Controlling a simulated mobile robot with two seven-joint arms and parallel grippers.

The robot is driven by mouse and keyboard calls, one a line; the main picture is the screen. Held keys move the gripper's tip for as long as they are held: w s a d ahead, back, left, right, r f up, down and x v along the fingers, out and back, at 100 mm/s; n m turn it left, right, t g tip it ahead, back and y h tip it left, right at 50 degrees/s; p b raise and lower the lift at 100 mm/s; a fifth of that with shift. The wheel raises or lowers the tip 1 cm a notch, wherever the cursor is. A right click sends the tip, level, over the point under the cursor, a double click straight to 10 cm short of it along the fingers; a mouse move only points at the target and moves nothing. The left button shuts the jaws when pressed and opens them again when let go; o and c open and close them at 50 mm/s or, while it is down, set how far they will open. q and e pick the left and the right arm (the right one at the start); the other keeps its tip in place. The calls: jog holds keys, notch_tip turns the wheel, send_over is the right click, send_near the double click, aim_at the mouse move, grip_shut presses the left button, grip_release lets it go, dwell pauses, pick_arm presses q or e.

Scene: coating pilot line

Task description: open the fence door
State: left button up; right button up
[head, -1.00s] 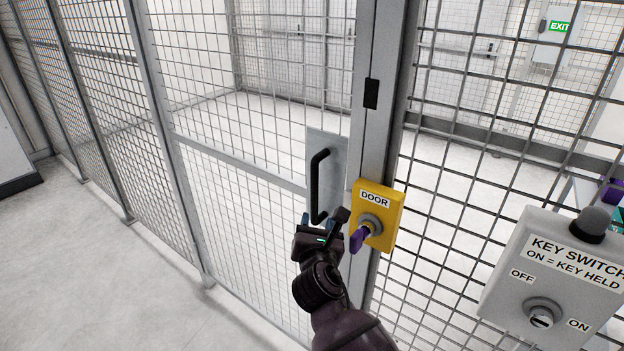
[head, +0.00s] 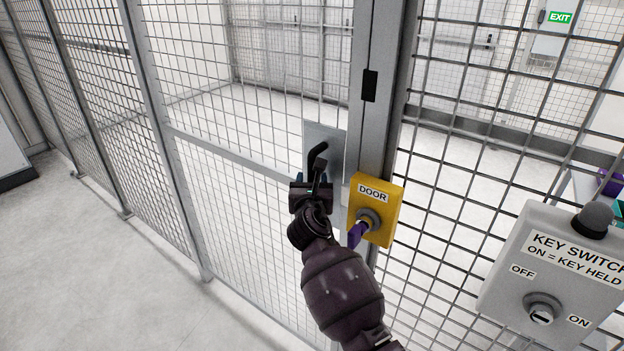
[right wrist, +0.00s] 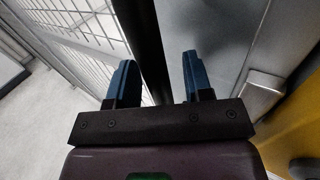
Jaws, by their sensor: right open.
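The fence door (head: 232,158) is a grey-framed mesh panel and looks shut against its post (head: 369,120). Its black bar handle (head: 316,154) stands on a grey plate (head: 335,150); the handle's lower part is hidden by my gripper in the head view. My right gripper (head: 314,182) is open at the handle. In the right wrist view, the dark handle (right wrist: 148,45) runs between the two blue fingers of the gripper (right wrist: 159,75), with gaps showing, so it is not clamped. My left gripper is not in view.
A yellow box marked DOOR (head: 391,205) with a purple key (head: 356,234) in it sits close right of my gripper. A grey key switch box (head: 512,285) stands at the lower right. Clear floor (head: 110,290) lies left.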

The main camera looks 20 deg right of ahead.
jog(key=shift+w+d, duration=0.2)
jog(key=shift+w, duration=0.4)
jog(key=shift+c, duration=0.4)
grip_shut()
